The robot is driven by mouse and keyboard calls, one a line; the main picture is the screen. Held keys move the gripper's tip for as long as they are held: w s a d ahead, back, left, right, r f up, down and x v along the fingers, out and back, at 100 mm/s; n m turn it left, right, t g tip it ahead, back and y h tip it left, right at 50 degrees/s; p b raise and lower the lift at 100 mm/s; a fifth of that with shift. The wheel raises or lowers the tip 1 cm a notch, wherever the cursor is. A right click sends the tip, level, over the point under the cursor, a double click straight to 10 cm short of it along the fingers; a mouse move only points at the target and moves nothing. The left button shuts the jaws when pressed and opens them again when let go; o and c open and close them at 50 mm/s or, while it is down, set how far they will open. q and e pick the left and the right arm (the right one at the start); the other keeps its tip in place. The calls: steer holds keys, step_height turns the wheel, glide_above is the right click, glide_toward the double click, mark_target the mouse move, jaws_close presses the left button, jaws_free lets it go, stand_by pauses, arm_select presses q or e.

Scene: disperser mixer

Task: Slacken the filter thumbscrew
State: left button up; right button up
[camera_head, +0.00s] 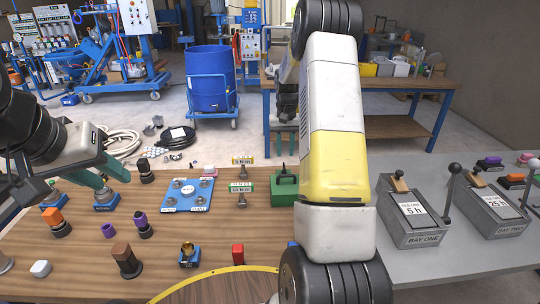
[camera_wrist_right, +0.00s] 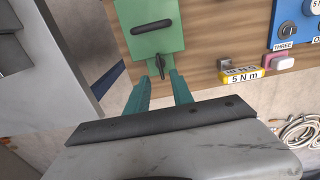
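A green block (camera_head: 284,190) with a dark handle on top stands at the back of the wooden table. In the right wrist view a green block (camera_wrist_right: 153,35) has a black winged thumbscrew (camera_wrist_right: 162,65) on its near edge and a black bar on its face. My right gripper (camera_head: 284,143) shows beyond the block in the head view. In the wrist view its teal fingers (camera_wrist_right: 162,78) are apart with nothing between them, and their tips are close to the thumbscrew. Contact cannot be told. My left gripper (camera_head: 116,182) is over the table's left side, its fingers apart and empty.
A blue plate (camera_head: 187,194) with several knobs, green and yellow labelled stands, and colored knobs crowd the table. Two grey lever boxes (camera_head: 412,218) stand on the grey table at right. A yellow 5 N m label (camera_wrist_right: 241,76) lies right of the fingers. My right arm hides part of the table.

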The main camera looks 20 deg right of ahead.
mark_target(284, 166)
step_height(284, 166, down, 6)
steer(key=shift+f, duration=0.1)
steer(key=shift+c, duration=0.5)
jaws_close()
